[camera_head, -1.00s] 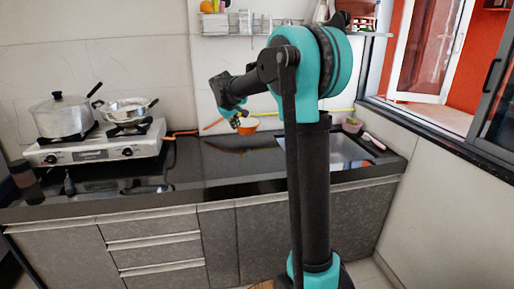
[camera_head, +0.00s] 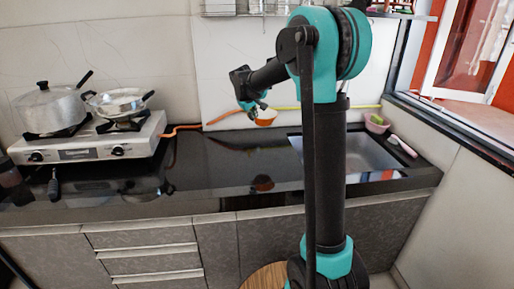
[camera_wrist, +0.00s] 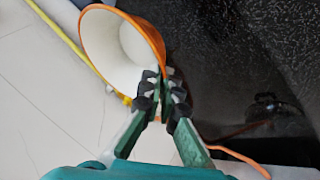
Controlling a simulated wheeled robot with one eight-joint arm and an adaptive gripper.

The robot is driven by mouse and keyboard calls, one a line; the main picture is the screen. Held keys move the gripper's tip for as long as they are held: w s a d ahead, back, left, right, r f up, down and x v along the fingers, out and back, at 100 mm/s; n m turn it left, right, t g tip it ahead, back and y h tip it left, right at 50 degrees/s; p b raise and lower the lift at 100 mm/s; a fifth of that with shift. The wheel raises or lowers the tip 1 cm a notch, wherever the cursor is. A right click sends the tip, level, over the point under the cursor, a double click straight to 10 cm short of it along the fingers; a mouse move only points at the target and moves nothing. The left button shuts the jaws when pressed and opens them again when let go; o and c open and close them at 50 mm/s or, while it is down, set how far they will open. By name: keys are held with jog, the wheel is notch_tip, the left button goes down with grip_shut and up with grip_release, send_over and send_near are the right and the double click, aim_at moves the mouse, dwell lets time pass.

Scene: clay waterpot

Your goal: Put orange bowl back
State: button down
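The orange bowl (camera_wrist: 130,49), white inside, fills the upper left of the wrist view; its rim passes between my gripper's dark fingertips (camera_wrist: 162,93). My gripper is shut on that rim. In the head view the orange bowl (camera_head: 266,118) hangs tilted at my gripper (camera_head: 254,107), in front of the back wall and above the black counter. A reflection of it shows on the counter below, apart from it. My arm hides part of the counter behind it.
A stove (camera_head: 92,143) with a lidded pot (camera_head: 51,107) and a pan (camera_head: 119,101) stands at left. A sink (camera_head: 360,155) and a pink container (camera_head: 376,123) are at right. A wall shelf (camera_head: 238,12) is above. The counter middle (camera_head: 215,165) is mostly clear.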

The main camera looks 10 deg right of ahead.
notch_tip(320, 180, down, 15)
jog(key=shift+f, duration=0.2)
dwell(0.3)
jog(key=shift+f, duration=0.15)
jog(key=c, duration=2.3)
grip_release()
jog(key=o, duration=0.6)
